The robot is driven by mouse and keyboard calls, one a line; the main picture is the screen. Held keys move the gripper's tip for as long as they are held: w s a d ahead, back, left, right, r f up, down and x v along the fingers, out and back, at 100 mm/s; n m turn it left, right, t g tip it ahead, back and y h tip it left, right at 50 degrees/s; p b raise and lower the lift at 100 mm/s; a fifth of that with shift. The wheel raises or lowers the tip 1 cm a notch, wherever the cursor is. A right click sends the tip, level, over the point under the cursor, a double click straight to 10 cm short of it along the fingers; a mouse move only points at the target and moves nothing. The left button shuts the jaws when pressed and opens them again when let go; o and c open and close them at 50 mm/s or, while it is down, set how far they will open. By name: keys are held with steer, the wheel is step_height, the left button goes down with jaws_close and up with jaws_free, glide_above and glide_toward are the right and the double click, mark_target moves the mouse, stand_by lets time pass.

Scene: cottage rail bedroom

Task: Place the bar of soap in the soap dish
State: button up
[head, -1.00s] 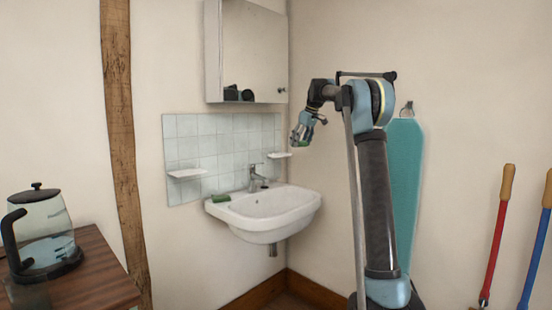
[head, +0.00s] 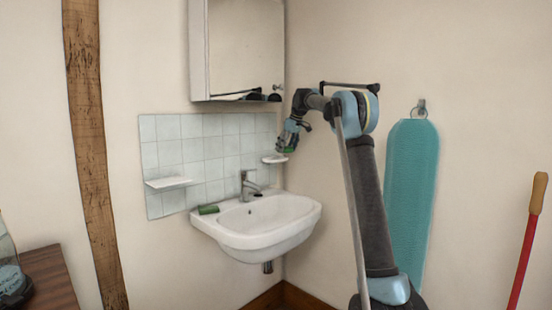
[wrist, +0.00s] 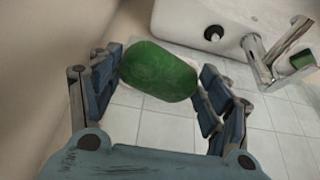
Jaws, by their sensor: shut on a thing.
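My gripper (head: 284,147) is shut on a green, rounded bar of soap (wrist: 158,72), which sits between the two fingers in the wrist view. In the head view the gripper points down and left, with a bit of green (head: 290,150) at its tips. It is just above and slightly right of the small white dish (head: 274,160) on the right end of the tiles. Whether the soap touches that dish cannot be told.
A white sink (head: 262,239) with a tap (head: 248,187) stands below the dishes. Another green block (head: 208,210) lies on its left rim. A mirror cabinet (head: 236,50) hangs above. A teal ironing board (head: 410,195) hangs at right.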

steer(key=w+a, duration=0.1)
steer(key=a+f, duration=0.1)
steer(key=w+a+f, duration=0.1)
steer(key=shift+w+a+f, duration=0.25)
steer(key=shift+w+a, duration=0.1)
steer(key=shift+a, duration=0.05)
steer(key=shift+w+a+f, duration=0.5)
steer(key=shift+a+f, duration=0.15)
steer(key=shift+a, duration=0.05)
steer(key=shift+w+a+f, duration=0.15)
steer(key=shift+w+f, duration=0.05)
steer(key=shift+f, duration=0.1)
steer(key=shift+f, duration=0.1)
steer(key=o, duration=1.2)
steer(key=v, duration=1.2)
